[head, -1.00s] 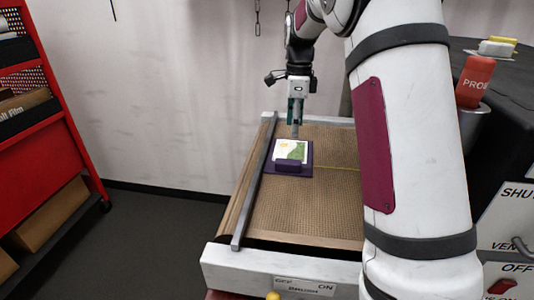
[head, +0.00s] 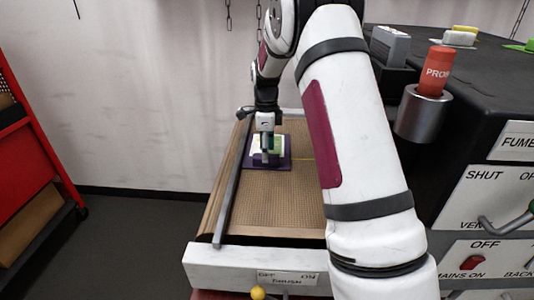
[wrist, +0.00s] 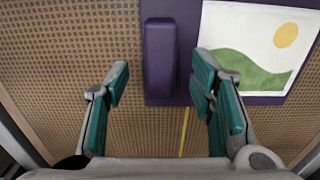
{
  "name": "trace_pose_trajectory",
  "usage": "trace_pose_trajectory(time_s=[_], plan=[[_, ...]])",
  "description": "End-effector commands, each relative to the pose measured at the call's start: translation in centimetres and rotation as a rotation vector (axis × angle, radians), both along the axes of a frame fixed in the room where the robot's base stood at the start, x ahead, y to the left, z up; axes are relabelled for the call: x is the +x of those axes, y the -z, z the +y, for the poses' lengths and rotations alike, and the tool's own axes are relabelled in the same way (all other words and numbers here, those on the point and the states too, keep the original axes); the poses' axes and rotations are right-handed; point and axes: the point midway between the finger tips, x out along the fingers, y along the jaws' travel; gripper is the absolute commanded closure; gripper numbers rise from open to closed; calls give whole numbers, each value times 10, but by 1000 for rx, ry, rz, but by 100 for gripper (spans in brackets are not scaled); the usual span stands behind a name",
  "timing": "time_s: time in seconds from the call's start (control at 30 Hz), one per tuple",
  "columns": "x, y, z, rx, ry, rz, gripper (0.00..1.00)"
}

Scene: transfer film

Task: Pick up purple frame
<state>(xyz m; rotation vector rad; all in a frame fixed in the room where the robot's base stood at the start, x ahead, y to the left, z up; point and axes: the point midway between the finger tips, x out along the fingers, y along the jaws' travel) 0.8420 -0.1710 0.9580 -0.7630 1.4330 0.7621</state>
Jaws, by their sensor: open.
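The purple frame (head: 281,165) lies flat on the brown mesh belt and holds a white picture (wrist: 258,38) with a green hill and a yellow sun. In the wrist view the frame has a raised purple handle block (wrist: 160,58). My gripper (wrist: 160,80) is open, its two teal-padded fingers on either side of the handle's lower end, with a gap on both sides. In the head view my gripper (head: 267,158) is over the frame and partly covers it. I cannot tell its exact height above the frame.
The mesh belt (head: 270,208) has a grey rail (head: 232,190) along its left side and a white front panel (head: 225,268) with a yellow knob (head: 258,292). A red rack (head: 30,150) stands left. A black machine (head: 480,90) with a red cylinder (head: 435,72) in a metal cup stands right.

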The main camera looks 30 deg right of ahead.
Motion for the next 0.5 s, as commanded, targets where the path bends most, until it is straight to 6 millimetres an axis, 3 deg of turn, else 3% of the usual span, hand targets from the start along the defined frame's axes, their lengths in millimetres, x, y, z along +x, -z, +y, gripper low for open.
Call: trace_pose_trajectory(time_s=[0.2, 0.5], plan=[[1, 28, 1, 1, 1, 2, 50], [1, 32, 1, 0, 0, 0, 50]])
